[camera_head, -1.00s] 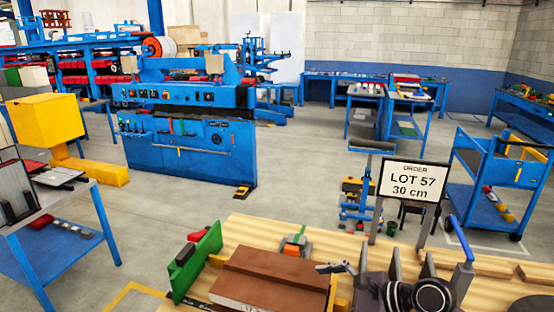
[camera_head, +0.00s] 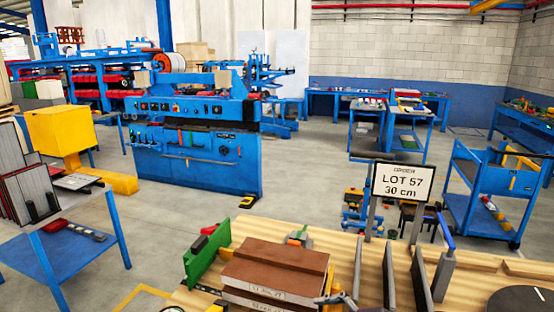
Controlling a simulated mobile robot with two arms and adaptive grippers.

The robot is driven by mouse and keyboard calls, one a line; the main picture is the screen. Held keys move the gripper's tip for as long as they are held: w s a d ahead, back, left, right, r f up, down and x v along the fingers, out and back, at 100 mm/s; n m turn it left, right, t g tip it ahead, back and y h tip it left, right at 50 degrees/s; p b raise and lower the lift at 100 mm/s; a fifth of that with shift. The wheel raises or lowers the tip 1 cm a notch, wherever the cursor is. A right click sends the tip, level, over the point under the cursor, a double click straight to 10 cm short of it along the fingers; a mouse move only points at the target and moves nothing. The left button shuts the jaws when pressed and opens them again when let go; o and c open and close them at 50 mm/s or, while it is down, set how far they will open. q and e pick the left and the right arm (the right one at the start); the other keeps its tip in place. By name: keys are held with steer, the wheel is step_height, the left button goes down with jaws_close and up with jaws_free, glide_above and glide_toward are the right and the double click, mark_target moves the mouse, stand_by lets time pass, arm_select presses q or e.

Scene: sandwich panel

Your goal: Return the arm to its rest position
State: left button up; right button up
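A small grey part of my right gripper (camera_head: 342,300) shows at the bottom edge of the head view, beside the right end of a brown panel stack (camera_head: 275,268) on the wooden bench. Most of this gripper and its arm is cut off by the frame, so its opening is hidden. I cannot see anything held in it.
The wooden bench (camera_head: 345,250) carries a green upright plate (camera_head: 207,255) left of the stack and dark upright dividers (camera_head: 389,276) to the right. A sign reading LOT 57, 30 cm (camera_head: 402,181) stands behind. A blue cart (camera_head: 497,185) stands far right.

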steer(key=s+f+n+h, duration=0.2)
steer(key=s+f+n, duration=0.4)
steer(key=s+f, duration=0.1)
steer(key=s+d+f+n+g+h, duration=0.1)
steer(key=s+d+f+n+h, duration=0.25)
steer(key=s+d+n, duration=0.5)
steer(key=s+d+f+n+g+h, duration=0.1)
steer(key=s+d+f+n+h, duration=0.3)
steer(key=s, duration=0.7)
step_height(320, 180, down, 28)
steer(key=s+n+g+b, duration=0.1)
steer(key=s+g+b, duration=0.1)
arm_select(q)
steer(key=f, duration=0.1)
steer(key=f+b, duration=0.1)
steer(key=f, duration=0.1)
steer(key=shift+s+f+b, duration=0.3)
steer(key=shift+f+b, duration=0.05)
steer(key=shift+f, duration=0.05)
arm_select(e)
steer(key=s+d+f, duration=0.2)
steer(key=s+f, duration=1.5)
steer(key=shift+d+g, duration=0.2)
steer(key=shift+g, duration=0.2)
